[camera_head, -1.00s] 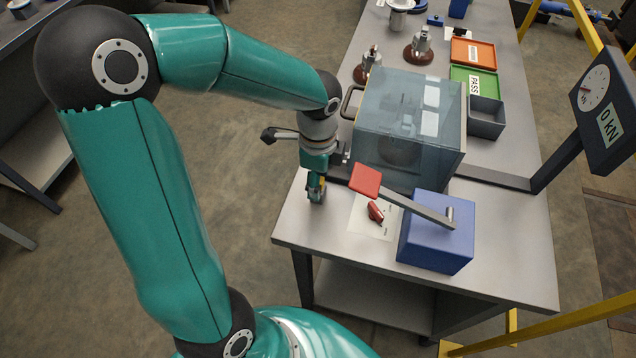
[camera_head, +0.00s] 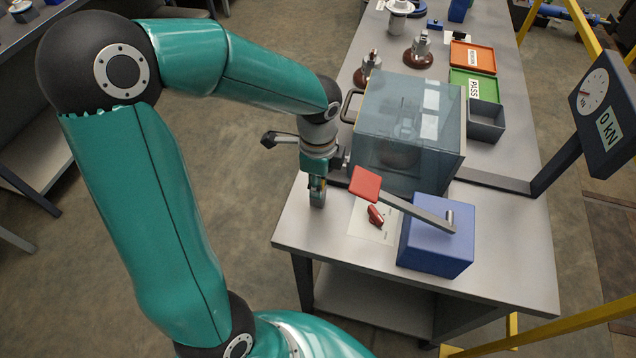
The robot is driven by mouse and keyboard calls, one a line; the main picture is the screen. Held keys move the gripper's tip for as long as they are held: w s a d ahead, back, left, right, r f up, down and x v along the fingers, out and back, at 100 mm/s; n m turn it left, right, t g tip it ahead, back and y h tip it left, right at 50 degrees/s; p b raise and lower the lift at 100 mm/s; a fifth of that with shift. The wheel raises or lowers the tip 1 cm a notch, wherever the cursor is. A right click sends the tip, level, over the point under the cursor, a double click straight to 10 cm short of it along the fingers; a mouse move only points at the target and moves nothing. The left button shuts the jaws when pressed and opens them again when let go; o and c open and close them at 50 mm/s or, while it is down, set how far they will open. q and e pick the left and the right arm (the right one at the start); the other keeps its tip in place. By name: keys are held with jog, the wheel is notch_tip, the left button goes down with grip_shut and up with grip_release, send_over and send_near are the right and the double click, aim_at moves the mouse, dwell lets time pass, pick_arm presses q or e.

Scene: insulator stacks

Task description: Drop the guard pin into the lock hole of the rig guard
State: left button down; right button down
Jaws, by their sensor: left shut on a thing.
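My left gripper (camera_head: 317,196) points down over the table's left front corner, beside the front left corner of the rig guard. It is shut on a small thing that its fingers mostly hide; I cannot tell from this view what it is. The rig guard (camera_head: 385,140) is a clear bluish box with a handle on its left side, and it looks lowered over the rig. I cannot make out the lock hole. A small red piece (camera_head: 376,216) lies on a white sheet (camera_head: 366,230) right of the gripper, apart from it. My right gripper is not in view.
A blue box (camera_head: 436,248) with a red-ended lever (camera_head: 366,184) stands in front of the guard. A dial post (camera_head: 595,105) reads 0 kN at right. Green (camera_head: 487,84) and orange (camera_head: 473,57) trays, a grey bin (camera_head: 487,121) and insulators (camera_head: 419,50) lie behind.

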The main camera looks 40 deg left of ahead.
pick_arm(q)
notch_tip(320, 180, up, 19)
jog(key=p, duration=0.2)
jog(key=w+f+p, duration=0.2)
jog(key=w+p, duration=0.1)
jog(key=w, duration=0.4)
jog(key=a+f+p, duration=0.3)
jog(key=a+f, duration=0.1)
jog(key=f, duration=0.1)
jog(key=shift+w+a+f, duration=0.15)
jog(key=shift+a+f, duration=0.1)
jog(key=shift+f, duration=0.15)
notch_tip(320, 180, down, 6)
jog(key=b, duration=0.4)
jog(key=shift+r, duration=0.1)
